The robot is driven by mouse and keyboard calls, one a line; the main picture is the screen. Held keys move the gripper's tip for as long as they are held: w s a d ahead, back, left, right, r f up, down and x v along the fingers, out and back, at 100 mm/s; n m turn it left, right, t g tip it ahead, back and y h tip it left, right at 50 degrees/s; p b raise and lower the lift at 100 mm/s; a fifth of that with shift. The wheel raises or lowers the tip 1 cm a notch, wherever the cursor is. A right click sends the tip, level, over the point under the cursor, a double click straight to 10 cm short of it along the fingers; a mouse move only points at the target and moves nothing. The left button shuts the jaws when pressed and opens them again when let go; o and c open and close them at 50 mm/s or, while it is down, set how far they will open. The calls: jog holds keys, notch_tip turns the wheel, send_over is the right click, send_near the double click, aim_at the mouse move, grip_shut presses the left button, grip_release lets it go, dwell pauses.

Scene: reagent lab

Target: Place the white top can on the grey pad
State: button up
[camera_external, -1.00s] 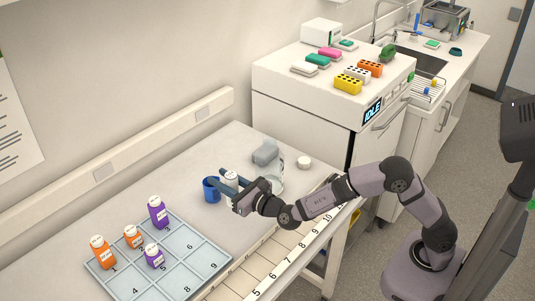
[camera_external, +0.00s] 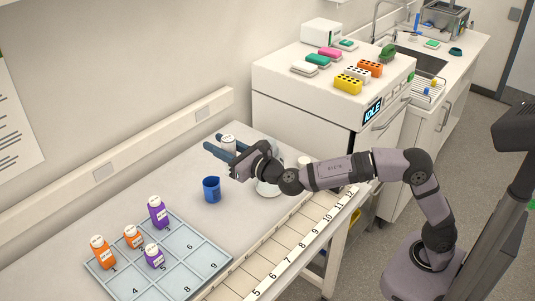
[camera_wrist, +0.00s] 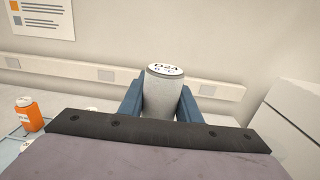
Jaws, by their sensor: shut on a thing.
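A can (camera_external: 228,144) with a white top and pale grey sides is held between the blue fingers of my gripper (camera_external: 213,141), raised above the back of the bench. In the wrist view, the can (camera_wrist: 158,98) stands nearly upright between the two fingers (camera_wrist: 160,103), with dark lettering on its lid. I cannot pick out the grey pad for certain. A pale round disc (camera_external: 268,189) lies on the bench under my forearm, partly covered by it.
A blue cup (camera_external: 212,190) stands on the bench. A numbered tray (camera_external: 205,247) at the front left holds orange and purple bottles. A small white round thing (camera_external: 304,161) sits right of my gripper.

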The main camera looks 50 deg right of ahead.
notch_tip(320, 180, up, 6)
jog(key=w+d+m+h+p, duration=0.15)
jog(key=w+d, duration=0.25)
jog(key=d, duration=0.7)
jog(key=w+d+h+p, duration=0.2)
jog(key=w+d, duration=0.2)
jog(key=d, duration=0.8)
jog(key=w+d+m+h+p, duration=0.1)
jog(key=w+d, duration=0.3)
jog(key=d, duration=0.7)
notch_tip(320, 180, down, 21)
jog(key=p, duration=0.2)
jog(key=shift+f, duration=0.2)
jog(key=shift+f, duration=0.25)
jog(key=o, duration=1.2)
jog(key=shift+c, duration=0.2)
jog(key=shift+r, duration=0.25)
